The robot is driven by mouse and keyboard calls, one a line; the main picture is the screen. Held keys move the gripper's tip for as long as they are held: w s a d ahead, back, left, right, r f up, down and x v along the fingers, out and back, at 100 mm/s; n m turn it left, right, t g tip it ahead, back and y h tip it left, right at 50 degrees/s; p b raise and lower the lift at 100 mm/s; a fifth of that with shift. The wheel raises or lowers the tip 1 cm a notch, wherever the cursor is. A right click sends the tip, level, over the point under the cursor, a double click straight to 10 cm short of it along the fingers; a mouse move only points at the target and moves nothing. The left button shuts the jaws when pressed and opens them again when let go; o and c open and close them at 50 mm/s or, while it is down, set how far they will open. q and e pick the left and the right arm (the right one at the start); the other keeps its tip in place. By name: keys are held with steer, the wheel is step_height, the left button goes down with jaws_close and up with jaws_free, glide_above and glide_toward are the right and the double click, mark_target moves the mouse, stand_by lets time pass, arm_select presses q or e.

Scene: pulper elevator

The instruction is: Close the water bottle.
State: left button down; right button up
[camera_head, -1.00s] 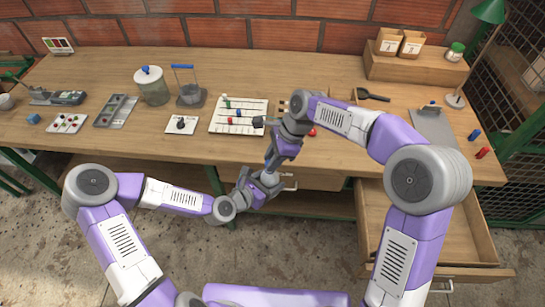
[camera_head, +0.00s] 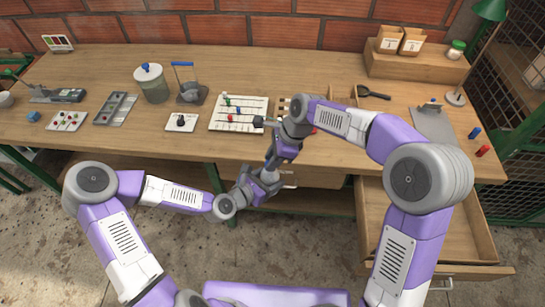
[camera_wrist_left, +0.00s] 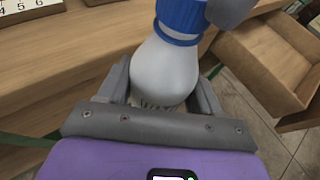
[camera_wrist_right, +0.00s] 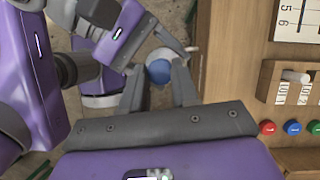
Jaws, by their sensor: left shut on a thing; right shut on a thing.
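The water bottle (camera_wrist_left: 165,72) has a whitish body and a blue top (camera_wrist_left: 182,14); it is clearest in the left wrist view. My left gripper (camera_wrist_left: 165,95) is shut around the bottle's body. My right gripper (camera_wrist_right: 157,68) is shut on the blue cap (camera_wrist_right: 158,71), seen from above in the right wrist view. The cap is on or right at the bottle's neck; whether it is fully seated cannot be told. In the head view both grippers meet in front of the bench edge, and my arms mostly hide the bottle (camera_head: 271,173).
The wooden workbench (camera_head: 320,68) lies just beyond my grippers. An open drawer (camera_head: 440,225) sticks out at the right. A board with coloured knobs (camera_head: 238,103), a lidded jar (camera_head: 152,85) and a crate with paper bags (camera_head: 415,62) stand on the bench.

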steer(key=m, duration=0.2)
steer(key=m+t, duration=0.1)
steer(key=shift+s+a+r+m+t, duration=0.1)
steer(key=shift+s+m+t, duration=0.2)
steer(key=shift+m, duration=0.1)
steer(key=m+t, duration=0.1)
steer(key=m, duration=0.1)
steer(key=m+h, duration=0.1)
steer(key=m, duration=0.2)
steer(key=shift+s+a+t, duration=0.1)
steer(key=shift+a+t, duration=0.05)
steer(key=shift+t, duration=0.25)
steer(key=m, duration=0.2)
steer(key=f+m+t+h, duration=0.1)
steer(key=m, duration=0.2)
steer(key=shift+s+a, duration=0.1)
steer(key=shift+s, duration=0.1)
steer(key=m, duration=0.1)
steer(key=m+h, duration=0.1)
steer(key=m, duration=0.1)
steer(key=shift+d+f+t+h, duration=0.1)
steer(key=shift+d+t+h, duration=0.1)
steer(key=shift+t+h, duration=0.1)
steer(key=shift+m, duration=0.4)
steer(key=shift+a+r+m+h, duration=0.1)
steer(key=shift+r+m+h, duration=0.2)
steer(key=shift+r+m, duration=0.1)
steer(key=shift+w, duration=0.1)
